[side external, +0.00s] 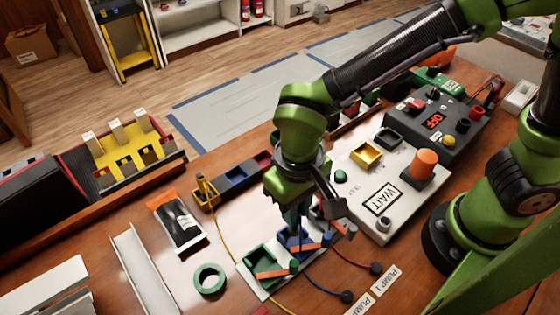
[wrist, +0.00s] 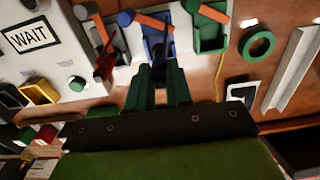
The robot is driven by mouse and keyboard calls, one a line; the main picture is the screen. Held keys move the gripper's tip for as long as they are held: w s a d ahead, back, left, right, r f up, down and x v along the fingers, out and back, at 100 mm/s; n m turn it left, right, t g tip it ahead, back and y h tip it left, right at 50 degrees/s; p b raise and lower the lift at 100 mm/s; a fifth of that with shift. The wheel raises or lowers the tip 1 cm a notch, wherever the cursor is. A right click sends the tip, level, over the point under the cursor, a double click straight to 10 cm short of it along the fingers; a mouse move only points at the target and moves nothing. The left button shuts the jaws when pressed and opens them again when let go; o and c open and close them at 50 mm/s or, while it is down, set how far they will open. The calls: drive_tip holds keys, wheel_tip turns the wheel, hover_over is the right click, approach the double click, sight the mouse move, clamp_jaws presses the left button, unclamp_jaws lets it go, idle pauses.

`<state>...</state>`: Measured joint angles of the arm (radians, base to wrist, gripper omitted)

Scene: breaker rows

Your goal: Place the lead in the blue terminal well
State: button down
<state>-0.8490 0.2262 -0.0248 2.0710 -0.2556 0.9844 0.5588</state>
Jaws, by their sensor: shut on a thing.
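The blue terminal well (side external: 305,240) sits in a light panel between a green well (side external: 262,258) and a grey well, which my gripper partly hides in the side view. In the wrist view the blue well (wrist: 155,28) lies just beyond my fingertips. My gripper (side external: 296,226) points down over the blue well, shut on a dark blue lead (wrist: 159,68). The lead's lower end is hidden, so I cannot tell how deep it sits. A blue cable (side external: 322,286) runs from there to a black plug. A red lead (wrist: 105,66) stands at the grey well.
Orange levers (side external: 272,273) stick out beside the wells. A yellow lead (side external: 203,187) stands in the coloured rack (side external: 237,181). The WAIT box (side external: 400,170) is close on the right. A green ring (side external: 209,279) and a metal channel (side external: 143,268) lie left.

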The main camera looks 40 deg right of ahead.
sight(293, 231)
drive_tip(key=shift+f, duration=1.6)
drive_tip(key=c, duration=1)
unclamp_jaws()
drive_tip(key=shift+c, duration=0.2)
